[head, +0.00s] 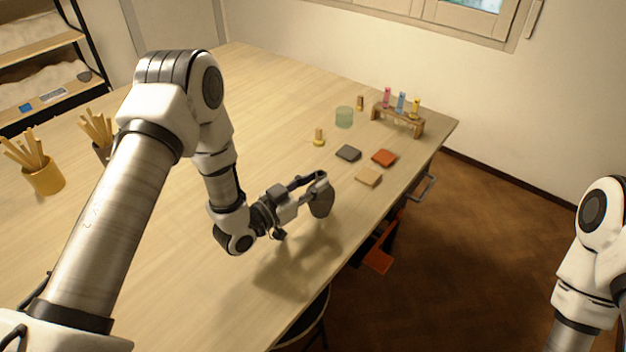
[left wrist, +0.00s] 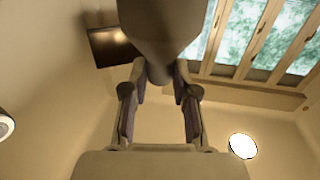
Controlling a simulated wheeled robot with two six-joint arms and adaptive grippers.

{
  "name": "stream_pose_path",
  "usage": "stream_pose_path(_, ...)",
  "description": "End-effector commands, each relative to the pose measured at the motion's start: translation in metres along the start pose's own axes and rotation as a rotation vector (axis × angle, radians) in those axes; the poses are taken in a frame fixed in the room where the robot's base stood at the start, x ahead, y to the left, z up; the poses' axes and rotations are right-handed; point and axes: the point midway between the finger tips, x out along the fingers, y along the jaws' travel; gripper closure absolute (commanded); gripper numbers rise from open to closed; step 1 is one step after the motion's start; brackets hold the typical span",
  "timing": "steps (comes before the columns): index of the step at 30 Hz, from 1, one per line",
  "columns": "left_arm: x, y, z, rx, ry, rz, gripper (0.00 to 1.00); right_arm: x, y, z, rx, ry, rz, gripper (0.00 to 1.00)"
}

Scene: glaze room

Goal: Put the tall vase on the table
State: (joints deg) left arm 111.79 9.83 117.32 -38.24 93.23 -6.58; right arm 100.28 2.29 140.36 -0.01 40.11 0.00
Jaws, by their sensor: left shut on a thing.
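My left gripper (head: 318,181) is shut on a dark grey-brown vase (head: 321,203), over the right part of the wooden table (head: 200,270). In the head view the vase looks small, and the gripper hides part of it. A shadow lies on the table below and to the left, and the vase appears to be held above the top. In the left wrist view the vase (left wrist: 160,25) fills the top middle, beyond the two fingers (left wrist: 160,100). Part of my right arm shows at the right edge of the head view; its gripper is out of sight.
Dark grey (head: 348,153), red (head: 384,158) and tan tiles (head: 368,177) lie beyond the vase. A green glass (head: 344,117) and a wooden rack (head: 398,120) with coloured vials stand farther back. A yellow cup (head: 43,176) of sticks is at left. The table's middle is largely bare.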

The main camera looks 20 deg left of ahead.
Motion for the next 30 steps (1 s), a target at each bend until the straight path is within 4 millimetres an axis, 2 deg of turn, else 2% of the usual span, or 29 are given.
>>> stream_pose_path(1,-0.001,0.0,0.004,-0.002,-0.008,-0.001,0.69,0.001,0.0,0.0,0.0,0.0,0.0,1.0)
stream_pose_path(3,-0.001,0.0,0.004,-0.002,-0.008,-0.001,0.44,0.001,0.0,0.0,0.0,-0.001,0.0,1.0)
stream_pose_path(12,-0.002,0.0,0.003,-0.002,-0.006,-0.001,0.43,0.001,0.0,0.0,0.0,-0.001,0.0,1.0)
stream_pose_path(16,-0.011,-0.001,0.004,-0.002,-0.008,-0.003,0.43,0.005,0.0,0.0,0.0,-0.001,0.0,1.0)
stream_pose_path(20,-0.038,-0.002,0.006,-0.007,-0.006,-0.007,0.43,0.015,0.0,0.0,0.0,-0.001,0.0,1.0)
stream_pose_path(27,-0.098,-0.002,0.003,-0.007,-0.003,-0.008,0.43,0.026,0.0,0.0,0.0,-0.001,0.0,1.0)
stream_pose_path(30,-0.112,-0.001,0.002,-0.006,-0.006,-0.005,0.43,0.026,0.0,0.0,0.0,0.0,0.0,1.0)
